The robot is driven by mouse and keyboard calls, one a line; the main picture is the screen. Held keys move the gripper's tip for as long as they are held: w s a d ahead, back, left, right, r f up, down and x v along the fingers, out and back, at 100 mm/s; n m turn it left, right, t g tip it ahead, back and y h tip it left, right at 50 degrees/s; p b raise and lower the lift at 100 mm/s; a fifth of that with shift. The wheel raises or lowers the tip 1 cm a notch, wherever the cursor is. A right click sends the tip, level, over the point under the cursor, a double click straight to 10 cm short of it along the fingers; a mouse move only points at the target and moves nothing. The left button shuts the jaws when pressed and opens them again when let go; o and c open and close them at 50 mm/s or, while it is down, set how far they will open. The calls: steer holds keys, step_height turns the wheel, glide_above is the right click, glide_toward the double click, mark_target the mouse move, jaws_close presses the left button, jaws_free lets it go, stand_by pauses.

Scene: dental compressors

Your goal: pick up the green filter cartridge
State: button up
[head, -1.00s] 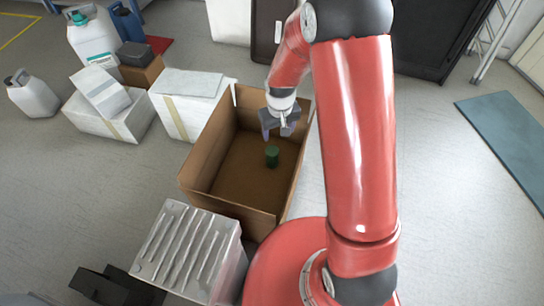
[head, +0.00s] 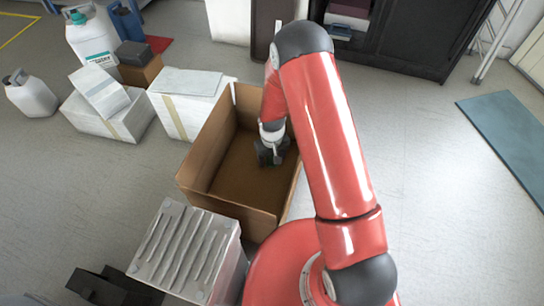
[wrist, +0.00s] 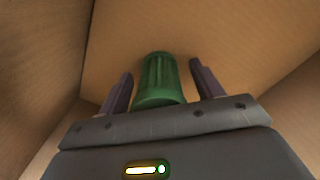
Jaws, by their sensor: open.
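The green filter cartridge (wrist: 160,80) is a ribbed green cylinder inside the open cardboard box (head: 235,207). In the wrist view it lies between the two fingers of my gripper (wrist: 159,85), with a visible gap to the right finger and a smaller one to the left. My gripper is open and points down into the box. In the head view my gripper (head: 272,158) is low in the box and hides the cartridge. The near part of the cartridge is cut off by the gripper body in the wrist view.
The floor to the right is open, with a teal mat (head: 508,135).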

steer(key=c, duration=1.1)
